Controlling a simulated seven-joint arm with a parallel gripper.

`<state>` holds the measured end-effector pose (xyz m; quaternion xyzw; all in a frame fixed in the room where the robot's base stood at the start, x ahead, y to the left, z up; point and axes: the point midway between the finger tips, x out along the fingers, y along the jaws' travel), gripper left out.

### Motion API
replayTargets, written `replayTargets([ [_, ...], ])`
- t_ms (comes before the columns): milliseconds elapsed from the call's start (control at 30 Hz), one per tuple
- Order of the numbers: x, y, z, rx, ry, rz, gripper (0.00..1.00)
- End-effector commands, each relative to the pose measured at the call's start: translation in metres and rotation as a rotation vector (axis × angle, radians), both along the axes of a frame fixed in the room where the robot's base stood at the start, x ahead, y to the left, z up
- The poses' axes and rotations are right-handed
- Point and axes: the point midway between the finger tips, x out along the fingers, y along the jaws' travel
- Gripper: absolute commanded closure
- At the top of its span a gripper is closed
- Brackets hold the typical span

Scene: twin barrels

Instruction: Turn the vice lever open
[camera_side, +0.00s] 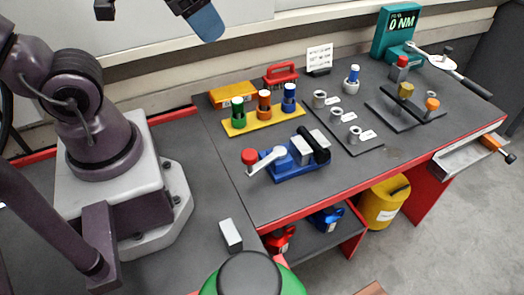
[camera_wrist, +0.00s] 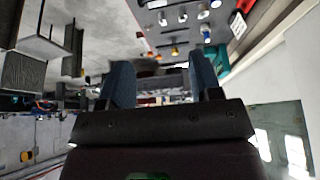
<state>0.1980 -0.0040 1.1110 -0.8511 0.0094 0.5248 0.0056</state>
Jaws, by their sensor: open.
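The blue vice (camera_side: 296,160) sits near the front left edge of the dark workbench in the side view. Its lever (camera_side: 266,161) is a pale arm ending in a red knob (camera_side: 249,156), and points left toward the bench edge. A black cylinder lies across the vice's right side. My gripper (camera_side: 207,24) shows only partly at the top of the side view, with a blue finger high above and apart from the vice. In the wrist view my gripper (camera_wrist: 161,72) has two blue fingers spread apart with nothing between them. I cannot make out the vice there.
A yellow rack (camera_side: 262,120) with green, orange and blue cylinders stands behind the vice. A dark mat (camera_side: 348,132) with metal parts lies to its right. A teal torque meter (camera_side: 396,32) stands at the back. The bench's front middle is clear.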

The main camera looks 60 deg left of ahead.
Motion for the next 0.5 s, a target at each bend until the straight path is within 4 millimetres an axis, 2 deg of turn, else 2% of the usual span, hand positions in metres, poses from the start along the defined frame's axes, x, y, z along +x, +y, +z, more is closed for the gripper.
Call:
replayTargets([
  [133, 0.010, -0.014, -0.028, -0.004, 0.145, -0.052, 0.42],
  [233, 0.019, -0.028, -0.054, -0.043, 0.273, 0.039, 0.42],
  [400, 0.030, -0.047, -0.099, -0.106, 0.439, 0.424, 0.42],
  [500, 0.035, -0.052, -0.113, -0.140, 0.467, 0.670, 0.42],
])
